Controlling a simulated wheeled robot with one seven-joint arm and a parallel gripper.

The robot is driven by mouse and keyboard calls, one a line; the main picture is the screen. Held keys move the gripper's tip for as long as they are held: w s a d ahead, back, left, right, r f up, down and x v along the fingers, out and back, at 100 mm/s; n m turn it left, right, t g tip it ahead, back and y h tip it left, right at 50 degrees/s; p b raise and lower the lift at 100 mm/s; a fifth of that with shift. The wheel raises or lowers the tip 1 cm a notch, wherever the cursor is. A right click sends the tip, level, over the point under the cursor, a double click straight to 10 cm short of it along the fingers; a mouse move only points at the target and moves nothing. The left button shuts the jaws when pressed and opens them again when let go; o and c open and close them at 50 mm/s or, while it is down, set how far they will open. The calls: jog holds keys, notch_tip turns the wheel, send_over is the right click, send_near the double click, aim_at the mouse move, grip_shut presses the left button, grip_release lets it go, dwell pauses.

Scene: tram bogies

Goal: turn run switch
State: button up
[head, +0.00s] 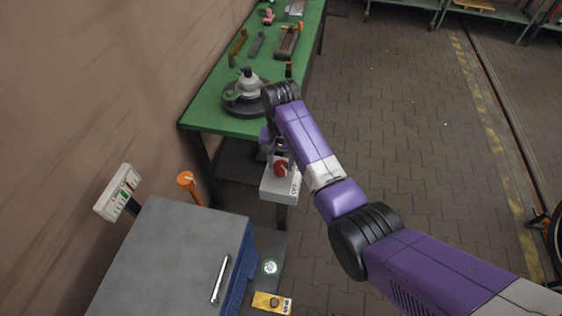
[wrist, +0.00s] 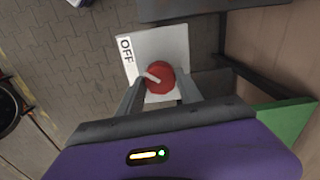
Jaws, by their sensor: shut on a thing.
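The run switch is a red round knob (wrist: 160,78) with a white pointer bar, on a pale box (wrist: 162,44) marked OFF. In the wrist view the pointer slants up and left, toward the side of the OFF label (wrist: 125,49). My gripper (wrist: 159,90) is shut on the knob, with one finger on each side of it. In the head view the red knob (head: 281,169) shows on the pale box (head: 279,185) at the end of the green table, and my arm partly hides the gripper. Other markings on the box cannot be made out.
The green table (head: 222,117) holds a grey-white round device (head: 247,85) and several tools. A grey-topped blue cabinet (head: 175,255) stands in front, with an orange post (head: 187,181) and a panel (head: 120,191) by the wall. The paved floor to the right is clear.

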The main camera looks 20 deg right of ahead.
aim_at(281, 165)
jog(key=shift+w+r, duration=0.1)
jog(key=o, duration=1.4)
jog(key=shift+c, duration=0.2)
notch_tip(281, 165, up, 8)
jog(key=shift+f+b, duration=0.15)
jog(key=shift+b, duration=0.55)
